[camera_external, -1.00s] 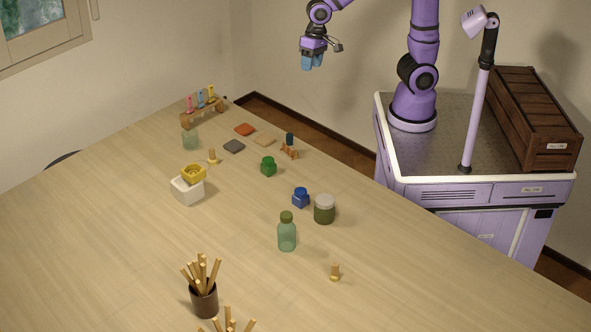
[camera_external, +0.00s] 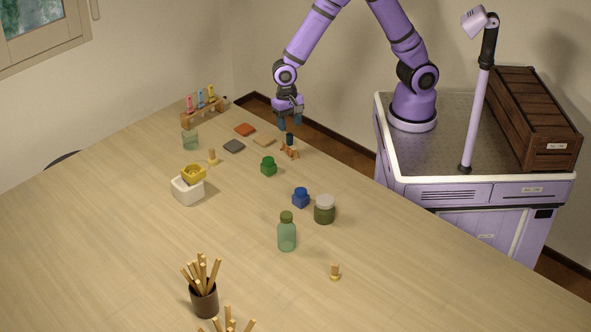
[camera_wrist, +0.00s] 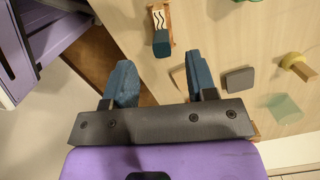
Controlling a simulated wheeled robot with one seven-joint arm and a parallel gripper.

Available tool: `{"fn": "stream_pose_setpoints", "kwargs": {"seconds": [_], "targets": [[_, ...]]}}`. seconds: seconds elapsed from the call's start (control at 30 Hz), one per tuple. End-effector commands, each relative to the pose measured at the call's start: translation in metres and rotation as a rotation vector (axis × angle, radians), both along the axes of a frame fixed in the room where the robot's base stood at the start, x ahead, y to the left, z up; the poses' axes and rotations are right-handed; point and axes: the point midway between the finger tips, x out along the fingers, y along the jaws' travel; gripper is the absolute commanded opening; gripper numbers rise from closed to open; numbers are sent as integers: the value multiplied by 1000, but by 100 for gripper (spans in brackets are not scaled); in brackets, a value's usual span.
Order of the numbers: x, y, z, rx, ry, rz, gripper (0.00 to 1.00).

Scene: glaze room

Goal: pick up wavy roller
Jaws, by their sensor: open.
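The wavy roller (camera_external: 290,139) is near the table's far edge, its dark blue handle sticking up from a small orange-brown wooden stand (camera_external: 290,152). In the wrist view the roller (camera_wrist: 158,17) is at the top centre, with black wavy lines on a white face and a dark teal handle end pointing towards me. My gripper (camera_external: 290,121) hangs just above and behind the roller in the external view. In the wrist view my gripper (camera_wrist: 160,62) has its two blue fingers wide apart and nothing between them; the roller lies beyond the fingertips.
A grey tile (camera_external: 233,146), a red tile (camera_external: 245,129) and a tan tile (camera_external: 264,140) lie left of the roller. A rack of coloured tools (camera_external: 203,113) stands far left.

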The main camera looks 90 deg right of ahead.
Motion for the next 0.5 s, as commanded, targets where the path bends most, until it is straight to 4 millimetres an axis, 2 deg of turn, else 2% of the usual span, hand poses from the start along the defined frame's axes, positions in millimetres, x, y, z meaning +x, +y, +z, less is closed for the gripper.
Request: {"fn": "stream_pose_setpoints", "kwargs": {"seconds": [0.1, 0.33, 0.5], "targets": [[-1, 1, -13, -1, 1, 0, 52], [-1, 2, -28, -1, 1, -1, 52], [-1, 3, -53, 0, 2, -1, 52]]}}
